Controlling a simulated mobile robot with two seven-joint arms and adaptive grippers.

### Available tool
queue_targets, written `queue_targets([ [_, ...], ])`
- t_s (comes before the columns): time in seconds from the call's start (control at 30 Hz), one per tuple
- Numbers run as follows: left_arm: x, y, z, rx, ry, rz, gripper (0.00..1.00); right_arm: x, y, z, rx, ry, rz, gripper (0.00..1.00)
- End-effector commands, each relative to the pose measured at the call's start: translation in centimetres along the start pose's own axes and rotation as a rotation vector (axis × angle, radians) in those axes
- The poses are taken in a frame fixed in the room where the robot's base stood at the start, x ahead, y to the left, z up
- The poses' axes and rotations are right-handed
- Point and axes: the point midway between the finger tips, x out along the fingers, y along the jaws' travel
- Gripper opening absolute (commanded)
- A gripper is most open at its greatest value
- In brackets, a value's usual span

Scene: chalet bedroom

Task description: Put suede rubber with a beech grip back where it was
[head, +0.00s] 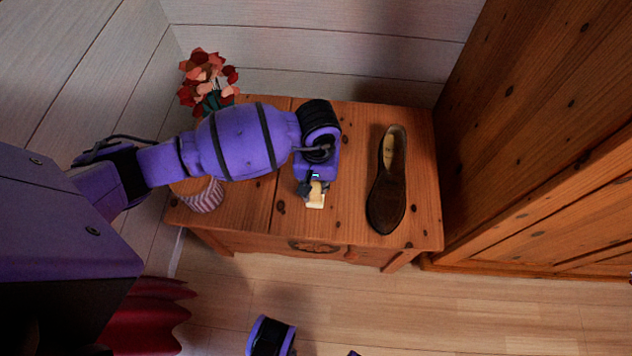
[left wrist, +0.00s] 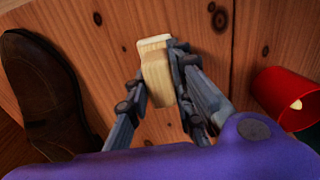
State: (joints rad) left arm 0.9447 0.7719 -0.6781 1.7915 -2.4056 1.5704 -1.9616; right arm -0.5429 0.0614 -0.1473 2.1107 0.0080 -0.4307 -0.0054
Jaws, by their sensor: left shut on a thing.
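The suede rubber with a beech grip (head: 316,200) is a small pale block with a wooden part. My left gripper (head: 315,186) is shut on it, over the middle of the wooden chest top (head: 257,212). In the left wrist view the rubber (left wrist: 157,72) sits between the two fingers of the left gripper (left wrist: 160,90), its pale end pointing away from the palm. I cannot tell whether it touches the wood. A brown suede shoe (head: 387,185) lies to the right of the gripper; it also shows in the left wrist view (left wrist: 42,85). My right gripper is not seen.
Red flowers (head: 206,75) stand at the back left. A striped container (head: 203,194) is partly hidden under my left arm. A red cup-like thing (left wrist: 287,98) lies right in the wrist view. A wooden wardrobe (head: 540,130) bounds the right. Bare wood lies between gripper and shoe.

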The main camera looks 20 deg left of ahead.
Motion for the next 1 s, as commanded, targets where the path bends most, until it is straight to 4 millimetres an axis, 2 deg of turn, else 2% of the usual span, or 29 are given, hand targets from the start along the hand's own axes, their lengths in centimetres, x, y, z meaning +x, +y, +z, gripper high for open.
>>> queue_targets([
  [0.07, 0.3, 0.0, 0.0, 0.001, 0.0, 0.0, 0.0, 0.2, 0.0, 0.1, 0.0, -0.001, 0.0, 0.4],
  [0.1, 0.3, 0.0, 0.0, 0.0, 0.0, 0.0, 0.24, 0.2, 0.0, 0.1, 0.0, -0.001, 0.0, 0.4],
  [0.23, 0.2, 0.0, 0.0, 0.0, 0.0, 0.0, 0.4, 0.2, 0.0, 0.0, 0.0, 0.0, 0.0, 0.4],
  [0.53, 0.2, 0.0, 0.0, 0.0, 0.0, 0.0, 0.4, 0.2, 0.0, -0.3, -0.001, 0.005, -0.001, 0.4],
  [0.67, -0.8, 0.0, -0.1, 0.001, 0.002, 0.0, 0.4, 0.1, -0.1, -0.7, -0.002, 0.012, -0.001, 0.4],
  [1.0, -7.9, 0.0, -0.1, 0.003, 0.005, -0.001, 0.4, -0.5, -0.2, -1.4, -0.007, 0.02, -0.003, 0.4],
])
